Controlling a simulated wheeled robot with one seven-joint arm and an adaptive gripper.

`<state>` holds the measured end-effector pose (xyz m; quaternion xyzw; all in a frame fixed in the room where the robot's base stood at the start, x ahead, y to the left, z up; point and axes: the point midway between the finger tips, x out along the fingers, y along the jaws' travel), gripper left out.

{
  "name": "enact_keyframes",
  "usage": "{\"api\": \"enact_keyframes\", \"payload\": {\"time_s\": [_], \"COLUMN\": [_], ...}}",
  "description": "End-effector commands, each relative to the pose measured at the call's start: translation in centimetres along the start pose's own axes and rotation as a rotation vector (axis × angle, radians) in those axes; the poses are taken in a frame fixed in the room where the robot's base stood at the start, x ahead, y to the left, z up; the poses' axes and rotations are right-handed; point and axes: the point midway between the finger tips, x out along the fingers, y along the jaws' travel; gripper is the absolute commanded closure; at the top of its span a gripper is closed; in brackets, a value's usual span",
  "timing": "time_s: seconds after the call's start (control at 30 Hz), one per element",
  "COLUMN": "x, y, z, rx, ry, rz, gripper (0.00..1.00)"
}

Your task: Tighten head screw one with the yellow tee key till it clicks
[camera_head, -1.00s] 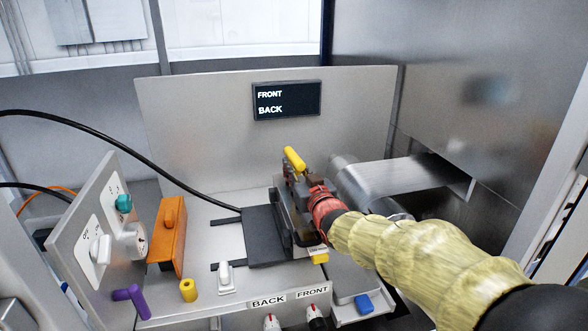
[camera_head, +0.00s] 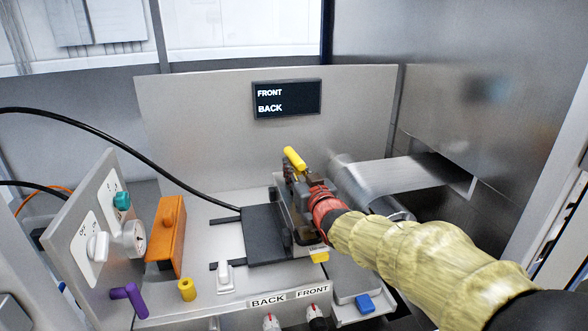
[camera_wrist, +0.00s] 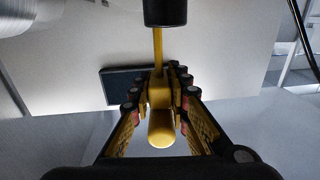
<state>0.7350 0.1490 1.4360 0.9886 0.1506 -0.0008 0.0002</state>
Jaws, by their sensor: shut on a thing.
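My gripper (camera_head: 300,172) is shut on the yellow tee key (camera_head: 294,158), above the right side of the dark coating head (camera_head: 284,222). The key's yellow crossbar sticks up past the fingers. In the wrist view the key's handle (camera_wrist: 160,112) sits between the two fingers of my gripper (camera_wrist: 162,95). Its thin shaft (camera_wrist: 158,48) runs to a black cylinder (camera_wrist: 165,10) at the top edge. I cannot tell whether that cylinder is part of the key or of the head. The head screw and the key's tip contact are hidden.
A display (camera_head: 287,100) reads FRONT and BACK. A metal roller with web (camera_head: 385,175) is right of the head. A knob panel (camera_head: 95,225), orange block (camera_head: 167,235), purple piece (camera_head: 128,298) and yellow cylinder (camera_head: 187,289) stand left. A blue block (camera_head: 364,303) lies front right.

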Motion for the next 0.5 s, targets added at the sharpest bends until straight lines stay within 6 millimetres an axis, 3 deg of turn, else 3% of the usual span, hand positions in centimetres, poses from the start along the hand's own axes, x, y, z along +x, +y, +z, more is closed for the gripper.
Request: {"api": "enact_keyframes", "payload": {"time_s": [0.5], "x": [0.0], "y": [-0.01], "z": [0.28], "rx": [0.0], "ry": [-0.003], "rz": [0.0], "gripper": [1.0]}}
